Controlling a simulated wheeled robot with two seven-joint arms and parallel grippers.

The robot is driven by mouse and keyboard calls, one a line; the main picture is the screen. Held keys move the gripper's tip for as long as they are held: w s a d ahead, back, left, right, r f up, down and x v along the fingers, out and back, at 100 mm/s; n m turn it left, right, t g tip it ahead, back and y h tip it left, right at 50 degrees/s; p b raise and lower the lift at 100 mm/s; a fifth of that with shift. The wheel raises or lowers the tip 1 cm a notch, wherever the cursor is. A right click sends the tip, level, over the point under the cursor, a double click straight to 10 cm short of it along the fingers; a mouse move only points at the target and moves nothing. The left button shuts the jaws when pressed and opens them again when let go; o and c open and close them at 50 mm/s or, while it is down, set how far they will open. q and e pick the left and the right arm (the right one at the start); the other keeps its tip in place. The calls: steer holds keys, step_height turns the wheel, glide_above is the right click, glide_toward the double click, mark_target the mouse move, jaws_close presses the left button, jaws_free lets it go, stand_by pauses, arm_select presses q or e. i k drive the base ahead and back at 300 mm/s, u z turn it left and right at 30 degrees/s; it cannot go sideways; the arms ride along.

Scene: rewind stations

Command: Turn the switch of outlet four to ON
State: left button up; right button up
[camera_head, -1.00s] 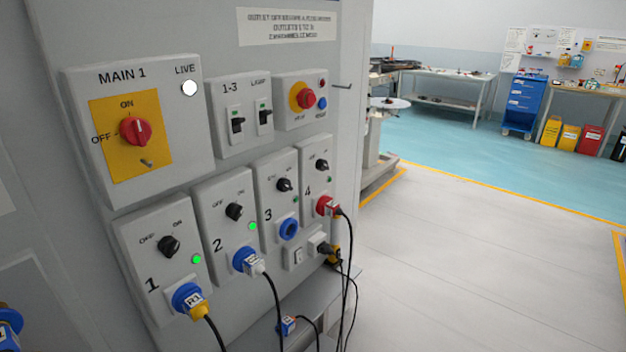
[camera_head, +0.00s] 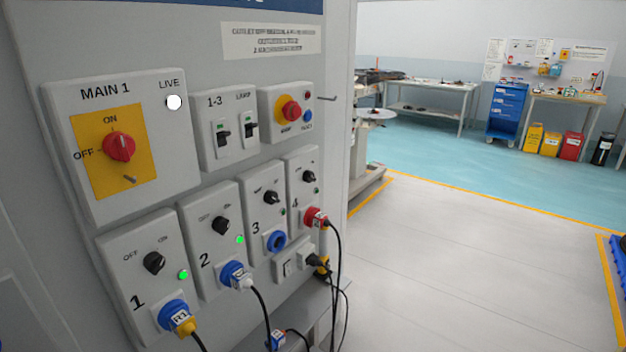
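Outlet four (camera_head: 298,163) is the farthest right of the numbered grey boxes on the panel. Its black rotary switch (camera_head: 309,177) sits below small OFF and ON marks; it is too small to tell surely which way it points. The small lamp (camera_head: 316,190) beside it looks dark green, not bright like those of outlets one and two. A red plug (camera_head: 315,218) with a black cable is in its socket. Neither of my grippers is in view.
Outlets one (camera_head: 115,262), two (camera_head: 197,222) and three (camera_head: 251,184) stand left of it. A red emergency button (camera_head: 291,111) is above. Black cables (camera_head: 338,265) hang below outlet four. A thin hook (camera_head: 328,98) sticks out at the panel's right edge. The floor (camera_head: 450,270) to the right is clear.

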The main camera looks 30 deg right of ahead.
mark_target(308, 176)
steer(key=k, duration=0.5)
steer(key=z, duration=1.95)
steer(key=i, duration=1.05)
steer(key=u, duration=2.45)
